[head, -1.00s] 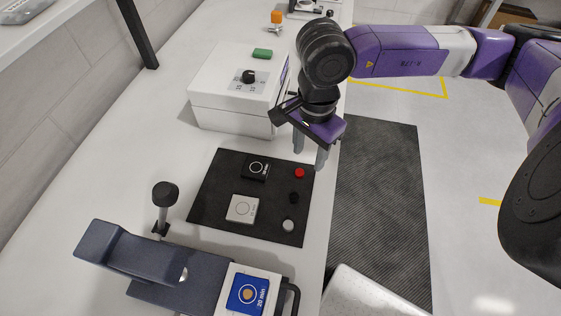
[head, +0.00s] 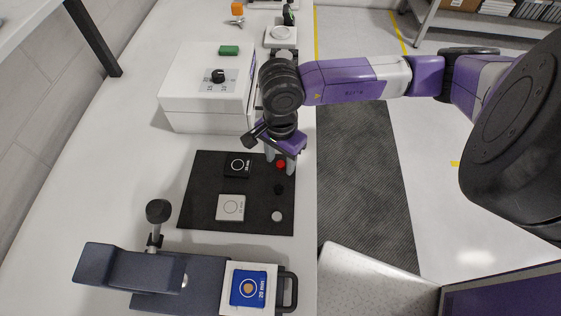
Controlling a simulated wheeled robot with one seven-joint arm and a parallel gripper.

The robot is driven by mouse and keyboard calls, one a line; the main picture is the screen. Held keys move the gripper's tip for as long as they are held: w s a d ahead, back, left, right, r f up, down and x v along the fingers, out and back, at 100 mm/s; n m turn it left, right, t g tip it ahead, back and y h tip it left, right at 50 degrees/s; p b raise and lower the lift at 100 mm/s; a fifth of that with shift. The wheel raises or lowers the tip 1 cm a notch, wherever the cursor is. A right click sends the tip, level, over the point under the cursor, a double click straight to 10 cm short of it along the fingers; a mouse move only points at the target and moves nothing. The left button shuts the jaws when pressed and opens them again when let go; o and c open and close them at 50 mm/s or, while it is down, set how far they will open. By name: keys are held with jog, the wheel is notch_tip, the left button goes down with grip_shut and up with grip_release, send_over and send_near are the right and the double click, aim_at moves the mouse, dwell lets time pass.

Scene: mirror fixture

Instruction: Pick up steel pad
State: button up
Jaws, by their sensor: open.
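A black mat (head: 205,200) on the white bench holds three small round pads: one red (head: 281,164), one black (head: 278,189) and one light grey (head: 277,216). The light grey one looks most like the steel pad. My gripper (head: 280,168) is open and points down over the mat's far right corner. Its fingertips are near the red pad, which shows between them. I cannot tell their exact height. The grey pad lies nearer the camera, apart from the gripper.
A black square block (head: 238,165) and a light square block (head: 231,207) lie on the mat. A white box with a knob (head: 205,112) stands behind. A dark fixture (head: 130,268) holding a blue-faced block (head: 248,287) stands in front.

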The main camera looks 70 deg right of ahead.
grip_shut()
jog(key=shift+r, duration=0.15)
